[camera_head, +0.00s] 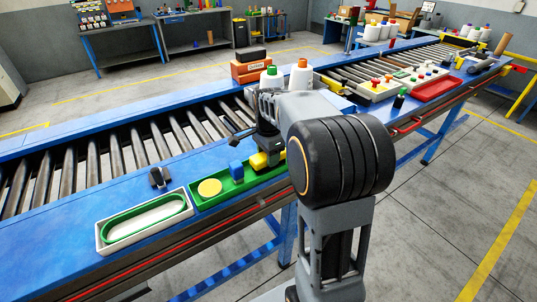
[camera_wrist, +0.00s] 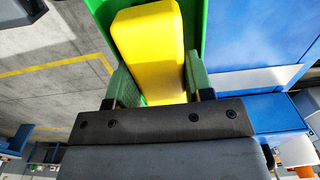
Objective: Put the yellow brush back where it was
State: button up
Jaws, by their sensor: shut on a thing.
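The yellow brush (camera_head: 260,161) shows as a yellow block at the right part of the green tray (camera_head: 215,201). My gripper (camera_head: 268,150) is over that part of the tray, pointing down and shut on the brush. In the wrist view the brush (camera_wrist: 150,45) lies between the two fingers, with the green tray (camera_wrist: 103,12) around and below it. I cannot tell whether the brush rests on the tray floor or is just above it. My arm hides the tray's right end in the head view.
A blue block (camera_head: 236,169) and a yellow disc (camera_head: 209,188) are in the tray left of the brush. Bobbins (camera_head: 271,75) and an orange box (camera_head: 250,70) stand behind my gripper.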

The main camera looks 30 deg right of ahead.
jog(key=shift+f, duration=0.2)
jog(key=o, duration=1)
jog(key=shift+c, duration=0.2)
notch_tip(320, 180, up, 12)
jog(key=s+a+f+n+t, duration=0.2)
jog(key=s+a+f+n, duration=0.2)
jog(key=s+n, duration=0.4)
jog(key=s+a+f+n+t, duration=0.2)
jog(key=s+a+f+n, duration=0.3)
jog(key=s+n, duration=0.3)
jog(key=shift+f+n, duration=0.3)
jog(key=shift+f, duration=0.1)
